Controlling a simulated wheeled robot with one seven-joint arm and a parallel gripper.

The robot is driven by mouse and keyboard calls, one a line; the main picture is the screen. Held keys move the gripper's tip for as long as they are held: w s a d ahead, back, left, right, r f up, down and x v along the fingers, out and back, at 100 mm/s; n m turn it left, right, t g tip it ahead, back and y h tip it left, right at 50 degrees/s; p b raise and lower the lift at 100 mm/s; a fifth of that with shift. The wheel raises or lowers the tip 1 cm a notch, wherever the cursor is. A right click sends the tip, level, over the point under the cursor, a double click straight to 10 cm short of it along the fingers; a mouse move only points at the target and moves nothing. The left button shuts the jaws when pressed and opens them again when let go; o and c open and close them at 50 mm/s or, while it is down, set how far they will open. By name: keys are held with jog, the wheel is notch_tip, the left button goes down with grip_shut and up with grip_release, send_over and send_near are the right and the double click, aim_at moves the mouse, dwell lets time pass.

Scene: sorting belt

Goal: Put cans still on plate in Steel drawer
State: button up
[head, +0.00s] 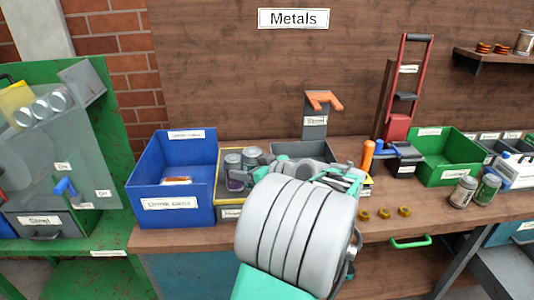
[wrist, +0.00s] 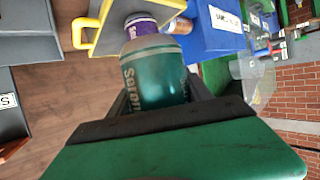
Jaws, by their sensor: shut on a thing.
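In the head view, several silver-ended cans (head: 42,107) rest against a tilted grey plate (head: 95,150) on the green stand at left. In the wrist view, my gripper (wrist: 160,98) is shut on a teal can (wrist: 152,70). A purple can (wrist: 138,25) and a copper-coloured can (wrist: 178,26) are just beyond it. My arm hides much of the tray in the head view.
A blue bin (head: 168,213), labelled for drink cans, stands left of the tray with something in it. A blue lever (head: 65,187) sits beside On and Off labels. A green bin (head: 446,165) and two cans (head: 475,190) are at right. Small brass pieces (head: 384,213) lie at the bench front.

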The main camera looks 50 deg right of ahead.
jog(key=w+a+f+n+y, duration=0.1)
jog(key=w+a+f+y, duration=0.1)
jog(key=a, duration=1)
jog(key=w+a+f+n+y, duration=0.1)
jog(key=w+a+f, duration=0.4)
jog(key=a, duration=0.8)
jog(key=w+a+f+n+y, duration=0.2)
jog(key=w+a+f, duration=0.2)
jog(key=a, duration=0.8)
notch_tip(320, 180, down, 2)
jog(key=shift+a+f+n+g+y, duration=0.2)
jog(key=shift+a+n+g+y, duration=0.1)
jog(key=shift+n, duration=0.1)
